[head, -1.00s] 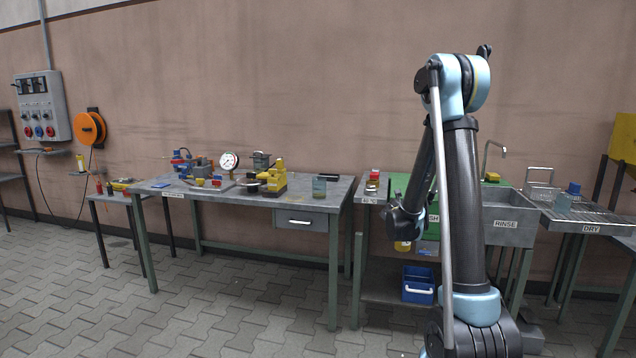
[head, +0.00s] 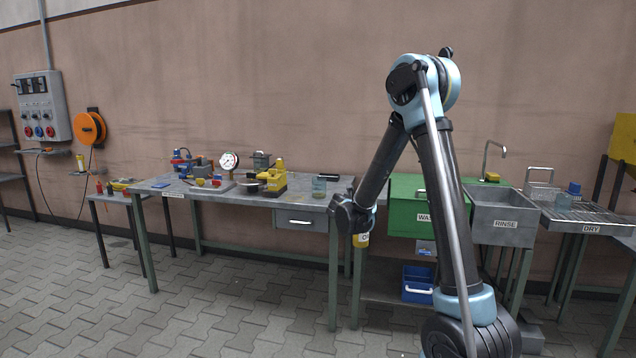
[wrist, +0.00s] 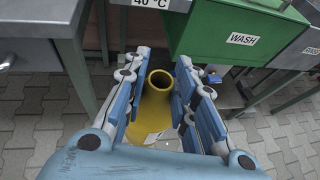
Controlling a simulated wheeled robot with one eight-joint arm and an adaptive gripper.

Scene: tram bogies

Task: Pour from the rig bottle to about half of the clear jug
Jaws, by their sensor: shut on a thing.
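My gripper (wrist: 160,92) is shut on the yellow rig bottle (wrist: 152,112), with one blue-and-grey finger on either side of it. The bottle's open neck faces up toward the wrist camera, and I see no cap on it. In the head view the bottle (head: 361,240) hangs below my wrist, roughly upright, in front of the gap between the workbench and the wash station. The clear jug (head: 319,187) stands on the right end of the grey workbench, up and left of the bottle. Its fill level is too small to tell.
The workbench (head: 230,199) also holds a yellow machine (head: 273,178), a pressure gauge (head: 229,160) and a dark flat item near the jug. The green WASH tank (head: 408,212) and grey RINSE basin (head: 503,212) stand to the right. A blue crate (head: 417,283) sits on the lower shelf.

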